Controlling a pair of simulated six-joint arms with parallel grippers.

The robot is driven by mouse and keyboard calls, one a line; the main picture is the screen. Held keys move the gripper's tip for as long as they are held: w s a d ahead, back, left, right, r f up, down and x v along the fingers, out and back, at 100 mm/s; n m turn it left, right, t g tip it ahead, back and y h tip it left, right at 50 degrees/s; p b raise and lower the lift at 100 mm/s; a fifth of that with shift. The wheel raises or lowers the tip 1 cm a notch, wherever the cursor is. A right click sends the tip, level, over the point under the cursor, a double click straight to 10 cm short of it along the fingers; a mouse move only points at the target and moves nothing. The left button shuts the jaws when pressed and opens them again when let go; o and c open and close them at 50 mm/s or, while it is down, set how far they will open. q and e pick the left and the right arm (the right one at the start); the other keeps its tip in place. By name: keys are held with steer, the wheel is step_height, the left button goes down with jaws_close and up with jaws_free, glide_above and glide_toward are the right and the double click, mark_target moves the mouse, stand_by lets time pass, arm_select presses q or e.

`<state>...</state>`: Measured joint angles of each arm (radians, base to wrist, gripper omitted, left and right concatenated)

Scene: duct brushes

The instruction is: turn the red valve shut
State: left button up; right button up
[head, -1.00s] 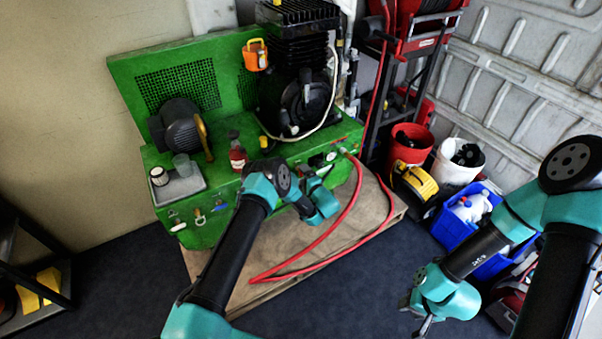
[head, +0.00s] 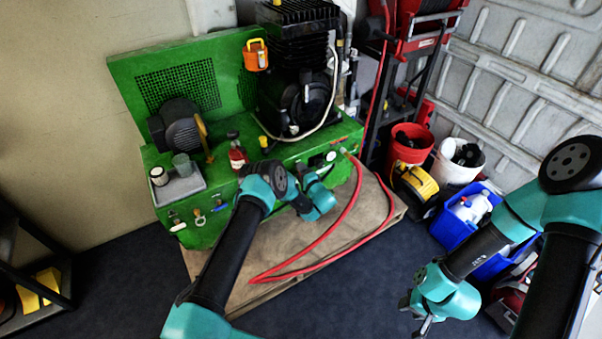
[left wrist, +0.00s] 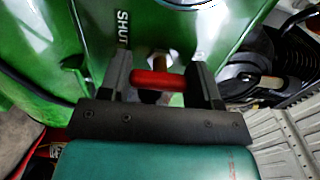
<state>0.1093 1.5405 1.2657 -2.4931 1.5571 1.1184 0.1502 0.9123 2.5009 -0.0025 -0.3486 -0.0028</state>
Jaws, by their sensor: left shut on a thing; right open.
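The red valve handle (left wrist: 158,80) lies crosswise between the two fingers of my left gripper (left wrist: 162,78) in the left wrist view. A brass-coloured fitting (left wrist: 159,61) is just beyond it. My left gripper is shut on the handle. The white word SHUT (left wrist: 122,29) is on the green panel above and left of the handle. In the head view my left gripper (head: 306,184) is at the front of the green machine (head: 160,222), and the handle is hidden there. My right gripper (head: 415,314) is open and empty over the dark floor.
A red hose (head: 335,244) loops from the machine's front over the brown pallet (head: 250,300). Red (head: 405,152) and white (head: 450,168) buckets and a blue crate (head: 452,232) stand at the right. A red bottle (head: 238,158) stands on the machine.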

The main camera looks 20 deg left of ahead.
arm_select(q)
steer(key=shift+c, duration=0.5)
steer(key=shift+m, duration=0.4)
steer(key=m, duration=1.7)
